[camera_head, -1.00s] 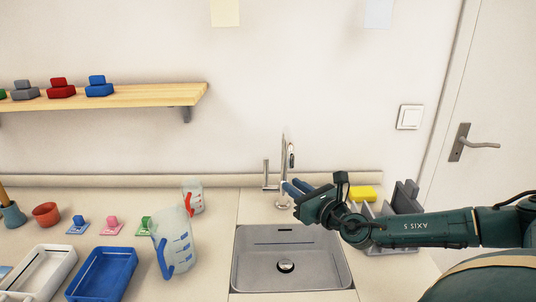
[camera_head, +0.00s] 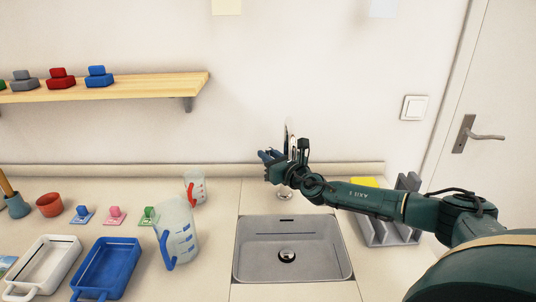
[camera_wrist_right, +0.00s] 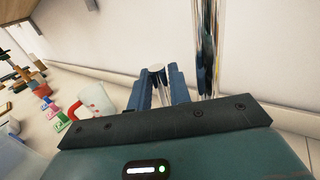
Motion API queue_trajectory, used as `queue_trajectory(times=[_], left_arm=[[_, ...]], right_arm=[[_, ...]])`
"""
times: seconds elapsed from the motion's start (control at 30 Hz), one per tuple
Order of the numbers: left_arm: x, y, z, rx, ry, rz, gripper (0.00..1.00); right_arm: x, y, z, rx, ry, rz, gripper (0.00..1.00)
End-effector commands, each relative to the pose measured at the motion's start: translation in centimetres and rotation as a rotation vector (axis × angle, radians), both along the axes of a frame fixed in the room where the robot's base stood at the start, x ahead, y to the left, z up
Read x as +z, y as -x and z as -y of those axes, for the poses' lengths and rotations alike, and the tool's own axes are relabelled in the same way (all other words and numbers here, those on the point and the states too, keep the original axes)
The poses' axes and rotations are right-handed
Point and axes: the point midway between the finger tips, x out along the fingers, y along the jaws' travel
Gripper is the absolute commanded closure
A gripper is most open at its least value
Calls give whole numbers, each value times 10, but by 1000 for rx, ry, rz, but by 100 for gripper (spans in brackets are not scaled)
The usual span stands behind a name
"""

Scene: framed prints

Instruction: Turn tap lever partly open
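The chrome tap stands behind the sink (camera_head: 250,250); its spout (camera_wrist_right: 207,45) rises to the right of the fingers in the right wrist view. The tap lever (camera_wrist_right: 156,70) is a short chrome post with a pale round top. My right gripper (camera_head: 268,158) is at the tap and hides most of it in the head view. In the right wrist view its two blue fingers (camera_wrist_right: 158,88) stand apart, one on each side of the lever. I cannot tell whether they press on it. My left gripper is out of view.
A clear jug (camera_head: 178,235) and a smaller red-handled jug (camera_head: 195,188) stand left of the sink. A blue tray (camera_head: 108,268) lies farther left. A grey rack (camera_head: 392,232) and a yellow sponge (camera_head: 363,183) are right of the tap, under my right arm. A wooden shelf (camera_head: 140,88) hangs above left.

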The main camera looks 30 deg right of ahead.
Motion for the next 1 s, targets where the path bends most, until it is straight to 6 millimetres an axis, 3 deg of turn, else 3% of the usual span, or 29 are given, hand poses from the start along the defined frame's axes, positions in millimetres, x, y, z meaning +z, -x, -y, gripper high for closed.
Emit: queue_trajectory(times=[0.37,0.63,1.0], left_arm=[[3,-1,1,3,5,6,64],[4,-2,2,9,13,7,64],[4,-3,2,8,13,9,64]], right_arm=[[0,-6,0,0,0,-1,81],[0,-6,0,0,0,-1,100],[0,-6,0,0,0,-1,100]])
